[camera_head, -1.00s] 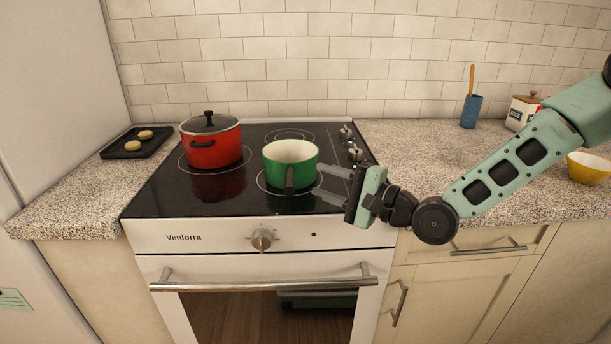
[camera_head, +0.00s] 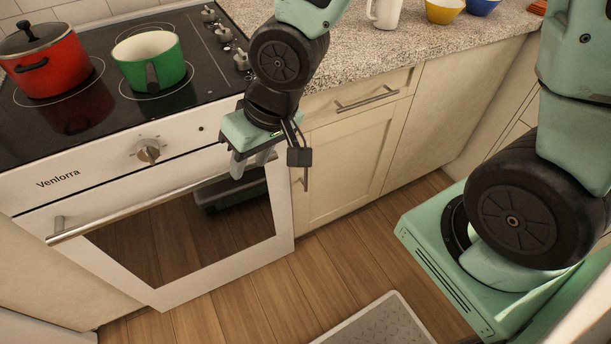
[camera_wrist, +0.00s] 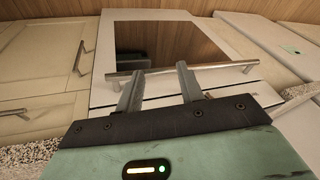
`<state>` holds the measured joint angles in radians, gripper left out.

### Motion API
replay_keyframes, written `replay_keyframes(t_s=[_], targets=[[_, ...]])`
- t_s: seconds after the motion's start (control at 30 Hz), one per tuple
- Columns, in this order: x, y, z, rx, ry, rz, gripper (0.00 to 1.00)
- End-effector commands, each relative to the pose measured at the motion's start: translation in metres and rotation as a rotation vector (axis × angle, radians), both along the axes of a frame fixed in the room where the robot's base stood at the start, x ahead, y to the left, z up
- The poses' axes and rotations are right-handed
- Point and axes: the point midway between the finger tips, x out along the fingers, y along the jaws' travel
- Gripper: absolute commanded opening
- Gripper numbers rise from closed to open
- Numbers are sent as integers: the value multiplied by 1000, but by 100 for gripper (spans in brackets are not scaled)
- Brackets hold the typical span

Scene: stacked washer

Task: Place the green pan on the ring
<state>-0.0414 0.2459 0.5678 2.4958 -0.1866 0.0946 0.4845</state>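The green pan (camera_head: 148,60) has a cream inside and a dark handle pointing to the front. It stands upright on the front right of the black cooktop (camera_head: 60,121). A thin pale ring (camera_head: 192,75) on the glass shows around its base; the pan hides most of it, so I cannot tell how well it is centred. My gripper (camera_head: 252,165) points down in front of the oven, below and to the right of the pan, well apart from it. In the wrist view, its two fingers (camera_wrist: 158,85) are spread with nothing between them. The pan is not in the wrist view.
A red lidded pot (camera_head: 45,64) stands left of the pan. Control knobs (camera_head: 222,33) line the cooktop's right side. The oven handle (camera_head: 130,208) runs close to my gripper. A white mug (camera_head: 384,13) and bowls (camera_head: 444,10) stand on the right counter. The floor (camera_head: 225,290) in front is mostly clear.

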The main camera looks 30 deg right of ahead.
Motion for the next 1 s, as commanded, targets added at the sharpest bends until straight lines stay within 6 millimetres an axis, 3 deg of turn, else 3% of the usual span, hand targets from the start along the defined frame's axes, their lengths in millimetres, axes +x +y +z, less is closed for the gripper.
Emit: replay_keyframes(t_s=[0.1, 0.2, 0.33, 0.47, 0.77, 1.0], targets=[[-48, -13, 25, -163, 32, 162, 38], [-83, -22, 41, -232, 82, 268, 38], [-113, -28, 54, -265, 133, 362, 38], [-124, -31, 59, -273, 155, 395, 38], [-124, -31, 58, -274, 156, 397, 38], [-124, -31, 100, -273, 156, 395, 38]])
